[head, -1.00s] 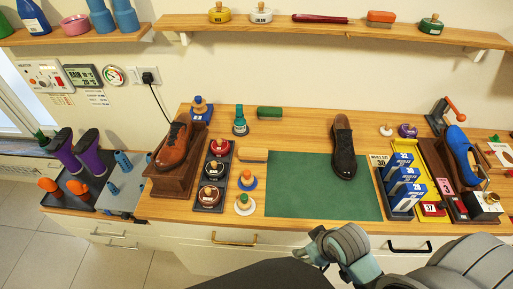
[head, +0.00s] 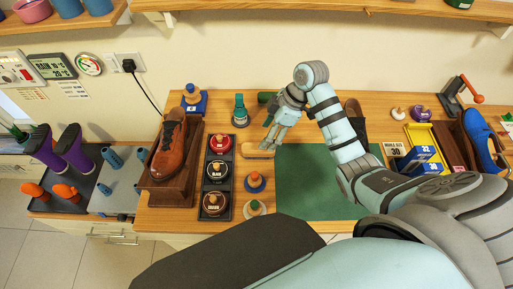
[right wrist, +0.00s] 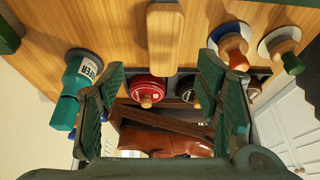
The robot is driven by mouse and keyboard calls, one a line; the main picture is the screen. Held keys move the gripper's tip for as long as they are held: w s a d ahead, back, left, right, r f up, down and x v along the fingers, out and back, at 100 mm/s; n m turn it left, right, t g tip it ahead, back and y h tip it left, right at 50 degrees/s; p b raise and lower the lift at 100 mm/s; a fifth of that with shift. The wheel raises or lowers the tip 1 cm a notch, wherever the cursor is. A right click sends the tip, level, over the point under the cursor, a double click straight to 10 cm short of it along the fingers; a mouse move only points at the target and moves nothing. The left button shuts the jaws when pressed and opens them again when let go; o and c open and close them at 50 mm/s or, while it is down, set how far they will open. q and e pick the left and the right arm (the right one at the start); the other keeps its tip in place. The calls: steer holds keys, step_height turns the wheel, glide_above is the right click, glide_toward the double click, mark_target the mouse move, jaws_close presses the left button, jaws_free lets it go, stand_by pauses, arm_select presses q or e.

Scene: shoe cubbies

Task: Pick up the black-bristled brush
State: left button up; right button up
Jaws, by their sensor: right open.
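A tan wooden-backed brush (head: 258,153) lies on the bench left of the green mat; it also shows at top centre in the right wrist view (right wrist: 165,45). A green-backed brush (head: 265,97) lies farther back, partly behind my right gripper. Neither brush shows its bristles, so I cannot tell their colour. My right gripper (head: 273,139) is open and empty, above the bench just behind and right of the tan brush. In the right wrist view its fingers (right wrist: 160,75) are wide apart, with the tan brush beyond and between them. My left gripper is not in view.
Several polish tins sit in a black tray (head: 230,196) at left. A teal bottle (head: 240,110) and a knobbed blue disc (head: 255,182) flank the tan brush. A brown shoe (head: 170,147) stands farther left. The green mat (head: 300,190) is partly under my right arm.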

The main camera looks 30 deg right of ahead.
mark_target(258, 149)
steer(key=x, duration=0.8)
steer(key=shift+s+d+f, duration=0.1)
steer(key=shift+s+f, duration=0.15)
steer(key=shift+s+r, duration=0.1)
steer(key=shift+c, duration=1.4)
steer(key=c, duration=1)
steer(key=shift+r, duration=0.15)
